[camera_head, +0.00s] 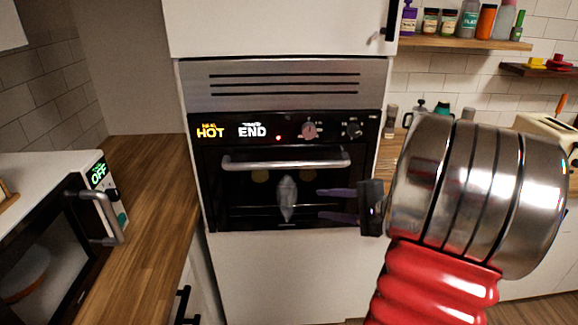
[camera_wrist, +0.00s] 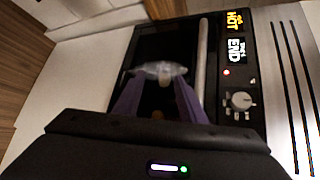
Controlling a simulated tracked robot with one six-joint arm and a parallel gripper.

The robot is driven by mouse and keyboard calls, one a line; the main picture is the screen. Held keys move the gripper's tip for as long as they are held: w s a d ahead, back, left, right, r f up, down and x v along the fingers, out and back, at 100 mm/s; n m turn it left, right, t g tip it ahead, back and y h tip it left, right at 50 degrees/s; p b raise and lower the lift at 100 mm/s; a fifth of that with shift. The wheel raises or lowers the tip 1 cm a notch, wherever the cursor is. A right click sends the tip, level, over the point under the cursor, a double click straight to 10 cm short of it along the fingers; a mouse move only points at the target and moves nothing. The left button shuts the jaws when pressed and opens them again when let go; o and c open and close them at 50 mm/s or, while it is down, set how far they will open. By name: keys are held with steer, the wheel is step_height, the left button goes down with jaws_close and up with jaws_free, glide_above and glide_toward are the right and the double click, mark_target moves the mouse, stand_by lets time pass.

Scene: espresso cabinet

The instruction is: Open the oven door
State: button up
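The black oven door (camera_head: 240,200) is shut in the tall white cabinet. Its silver bar handle (camera_head: 286,162) runs across the door's top edge. My gripper (camera_head: 318,204) comes in from the right, its two purple fingers apart with nothing between them. The fingers appear in front of the glass, below the handle's right part. In the wrist view, the fingers of my gripper (camera_wrist: 153,90) point at the dark glass, and the handle (camera_wrist: 202,60) shows as an upright bar beside the right finger. I cannot tell whether they touch.
A pale, fish-like shape (camera_head: 287,198) shows at the glass, apparently inside the oven. Above the door are a panel with HOT and END lights and two knobs (camera_head: 309,129). A wooden counter (camera_head: 146,190) with a microwave (camera_head: 60,230) is at left. A shelf (camera_head: 465,42) is at upper right.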

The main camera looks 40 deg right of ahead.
mark_target(295, 168)
step_height(295, 168, up, 6)
steer(key=w+d+t, duration=0.2)
steer(key=shift+w+d+n+t+h, duration=0.15)
steer(key=shift+d+n+t+h, duration=0.15)
steer(key=shift+n+t, duration=0.1)
steer(key=x, duration=1.4)
jaws_close()
stand_by(0.5)
